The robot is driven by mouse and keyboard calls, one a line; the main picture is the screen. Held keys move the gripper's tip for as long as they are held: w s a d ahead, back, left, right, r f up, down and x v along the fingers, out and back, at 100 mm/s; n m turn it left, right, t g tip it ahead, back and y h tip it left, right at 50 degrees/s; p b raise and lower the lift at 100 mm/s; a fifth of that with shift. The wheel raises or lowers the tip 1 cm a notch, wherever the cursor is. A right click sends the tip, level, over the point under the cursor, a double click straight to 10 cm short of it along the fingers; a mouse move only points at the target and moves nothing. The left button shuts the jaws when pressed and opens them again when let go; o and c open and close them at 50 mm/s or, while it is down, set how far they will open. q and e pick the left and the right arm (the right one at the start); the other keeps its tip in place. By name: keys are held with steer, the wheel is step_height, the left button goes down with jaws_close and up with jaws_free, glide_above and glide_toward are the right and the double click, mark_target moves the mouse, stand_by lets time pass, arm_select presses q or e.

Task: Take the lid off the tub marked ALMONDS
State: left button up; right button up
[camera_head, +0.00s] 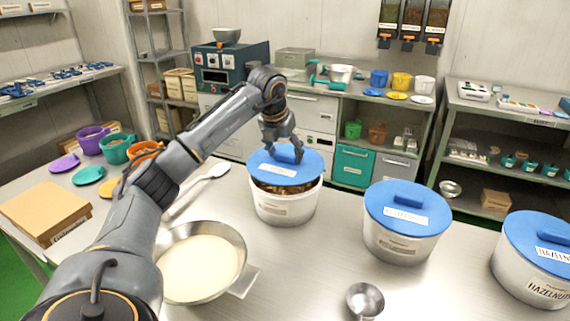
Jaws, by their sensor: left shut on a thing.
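Three white tubs with blue lids stand on the steel table. My left gripper (284,150) is shut on the handle of the left tub's blue lid (300,172). This lid sits raised and tilted above the left tub (286,208), and brown contents show in the gap under it. The left tub's label is too small to read. The middle tub (398,240) has its lid (408,203) on, and its label is also unclear. The right tub (530,280) reads HAZELNUTS and its lid (540,240) is on. My right gripper is not in view.
A pan of pale cream (203,262) stands in front, close to my left arm. A white spoon (206,178) lies left of the left tub. A small metal cup (365,300) is at the front. A cardboard box (45,210) is at the left. Table between tubs is bare.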

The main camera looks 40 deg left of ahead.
arm_select(q)
steer(key=s+r, duration=0.2)
steer(key=s+d+r, duration=0.1)
steer(key=s+r+b, duration=0.1)
steer(key=s+r, duration=0.1)
steer(key=shift+s+d+r, duration=0.25)
steer(key=shift+s+r, duration=0.05)
steer(key=shift+r, duration=0.05)
steer(key=s+d+r+p, duration=0.2)
steer(key=s+r, duration=0.4)
steer(key=s, duration=0.1)
steer(key=shift+s+d+r, duration=0.2)
steer(key=shift+s+r, duration=0.05)
steer(key=shift+r, duration=0.05)
steer(key=shift+f, duration=0.1)
